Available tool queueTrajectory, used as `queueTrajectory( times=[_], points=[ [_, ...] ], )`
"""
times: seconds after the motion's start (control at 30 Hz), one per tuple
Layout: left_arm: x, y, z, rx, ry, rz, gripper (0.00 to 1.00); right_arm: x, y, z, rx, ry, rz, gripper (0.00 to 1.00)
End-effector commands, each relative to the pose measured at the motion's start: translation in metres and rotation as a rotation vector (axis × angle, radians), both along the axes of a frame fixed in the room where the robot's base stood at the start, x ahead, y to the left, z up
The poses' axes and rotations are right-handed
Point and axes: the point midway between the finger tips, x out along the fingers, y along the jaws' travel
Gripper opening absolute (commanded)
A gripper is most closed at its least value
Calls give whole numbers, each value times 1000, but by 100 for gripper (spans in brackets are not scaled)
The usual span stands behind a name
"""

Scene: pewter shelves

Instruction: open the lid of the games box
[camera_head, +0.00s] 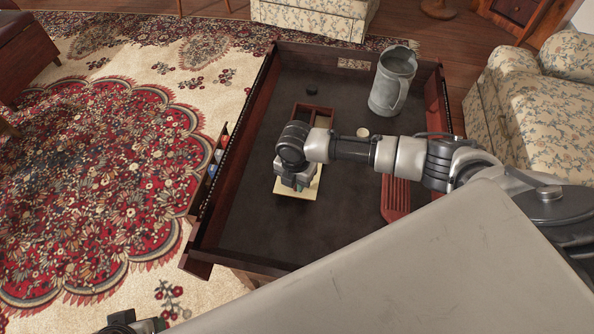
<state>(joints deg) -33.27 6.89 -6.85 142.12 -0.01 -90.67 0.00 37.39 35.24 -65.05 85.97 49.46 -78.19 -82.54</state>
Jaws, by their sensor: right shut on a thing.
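The games box (313,114) is a small reddish-brown wooden box in the middle of a dark-floored, wood-rimmed table top. Its far end stands uncovered and shows dark compartments. A pale yellow panel (309,194), which looks like its lid, lies at the near end under my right gripper (294,184). My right gripper points down and is shut on this panel; the wrist hides the fingertips and the middle of the box. A dark part at the bottom left edge seems to be my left gripper (135,325); its fingers cannot be made out.
The table's raised wooden rim (236,140) surrounds the work area. A grey metal tankard (391,82) stands at the back right. The table's left part is clear.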

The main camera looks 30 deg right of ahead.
Motion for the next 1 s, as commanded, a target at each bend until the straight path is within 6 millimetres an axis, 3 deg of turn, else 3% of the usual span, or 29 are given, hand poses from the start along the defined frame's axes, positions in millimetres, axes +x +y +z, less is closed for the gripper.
queueTrajectory(
  times=[0.67,0.7,0.87,1.0],
  points=[
    [1,0,4,0,-1,0,56,-6,5,0,1,-1,1,0],
    [1,0,4,-1,-1,0,56,-6,5,0,1,-1,1,29],
    [1,0,4,-1,-1,0,56,-6,5,0,1,-1,1,52],
    [1,0,4,-1,-1,0,56,-6,5,0,0,0,1,52]
  ],
)
